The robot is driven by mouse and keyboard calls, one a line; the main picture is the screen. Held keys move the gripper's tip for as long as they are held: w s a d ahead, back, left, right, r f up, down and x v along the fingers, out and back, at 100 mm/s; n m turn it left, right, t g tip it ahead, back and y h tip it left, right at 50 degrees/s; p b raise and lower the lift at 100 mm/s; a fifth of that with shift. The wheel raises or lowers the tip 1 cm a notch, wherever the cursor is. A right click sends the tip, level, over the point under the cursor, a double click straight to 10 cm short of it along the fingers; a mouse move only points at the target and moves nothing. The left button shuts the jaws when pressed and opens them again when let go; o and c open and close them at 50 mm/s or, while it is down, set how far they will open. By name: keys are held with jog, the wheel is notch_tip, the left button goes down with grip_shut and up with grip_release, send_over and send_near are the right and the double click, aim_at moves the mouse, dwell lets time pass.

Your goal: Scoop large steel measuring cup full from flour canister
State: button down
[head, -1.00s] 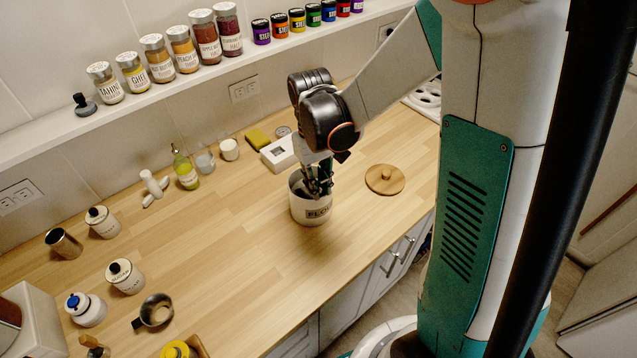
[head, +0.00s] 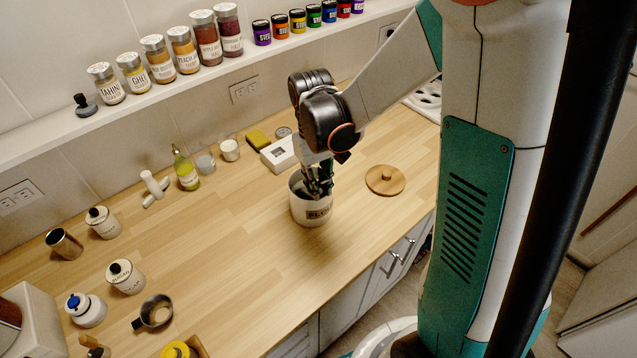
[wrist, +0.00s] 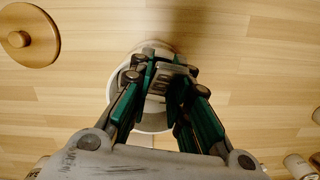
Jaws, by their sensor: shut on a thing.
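The white flour canister (head: 312,210) stands open and upright on the wooden counter, with its dark label facing the front. My gripper (head: 318,186) points down into its mouth. In the wrist view my gripper (wrist: 168,80) is shut on a grey steel piece (wrist: 172,70), which looks like the measuring cup's handle. The cup's bowl and the flour level are hidden by the fingers and the canister wall. The canister rim (wrist: 150,125) shows behind the fingers in the wrist view.
A round wooden lid (head: 385,180) lies right of the canister. A white box (head: 279,154) is behind it. The counter between is clear.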

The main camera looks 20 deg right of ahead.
dwell(0.4)
jog(key=shift+s+f+t+b, duration=0.4)
jog(key=shift+s+f+t, duration=0.1)
jog(key=shift+t, duration=0.1)
jog(key=shift+s+d+f+t, duration=0.1)
jog(key=shift+s+t, duration=0.15)
jog(key=shift+t, duration=0.05)
jog(key=shift+w+r, duration=0.3)
jog(key=shift+r, duration=0.15)
jog(key=shift+w+r+p, duration=0.2)
jog(key=shift+r+p, duration=1.75)
jog(key=shift+r, duration=0.4)
jog(key=shift+s, duration=0.1)
jog(key=shift+s+r+t+y, duration=0.15)
jog(key=shift+s+r+t, duration=0.2)
jog(key=shift+t, duration=0.3)
jog(key=shift+s+r+t+y, duration=0.2)
jog(key=shift+s+t, duration=0.1)
jog(key=shift+t, duration=0.35)
